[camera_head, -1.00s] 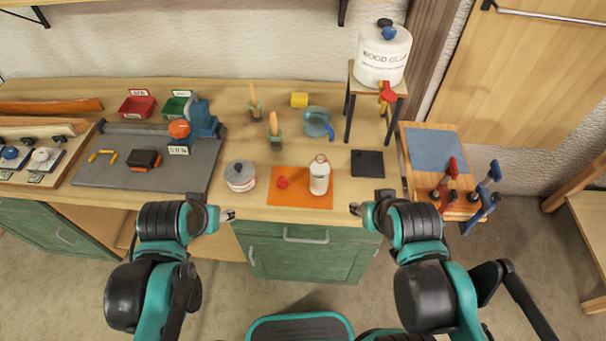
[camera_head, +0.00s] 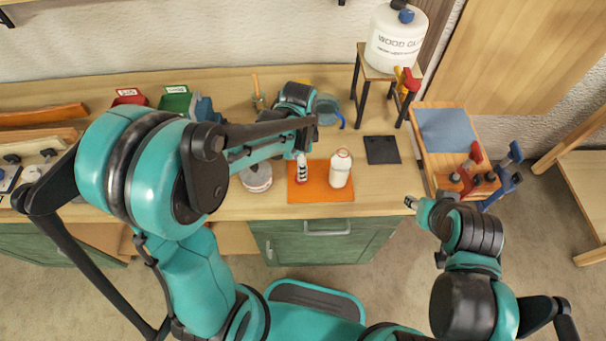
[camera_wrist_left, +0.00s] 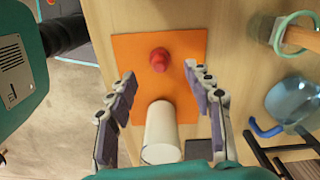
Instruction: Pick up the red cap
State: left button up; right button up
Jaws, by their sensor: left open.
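The red cap (camera_wrist_left: 159,61) lies on the orange mat (camera_wrist_left: 185,45), apart from the white bottle (camera_wrist_left: 161,135) in the left wrist view. In the head view the bottle (camera_head: 340,170) stands upright on the right of the mat (camera_head: 318,194), and my left gripper (camera_head: 301,171) largely hides the cap. My left gripper (camera_wrist_left: 159,74) is open and empty above the mat, its fingertips on either side of the space just short of the cap. My right gripper (camera_head: 411,203) is at the table's front edge, away from the mat; its jaws are too small to read.
A round tin (camera_head: 257,178) stands left of the mat and a dark square pad (camera_head: 382,150) lies to its right. A blue-handled clear pot (camera_head: 327,108) is behind. A wood glue jug (camera_head: 397,40) stands on a small raised stand.

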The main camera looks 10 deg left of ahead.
pick_arm(q)
notch_tip(320, 180, down, 6)
jog(key=shift+r+b, duration=0.15)
jog(key=shift+b, duration=0.95)
jog(key=shift+c, duration=0.3)
jog(key=c, duration=0.7)
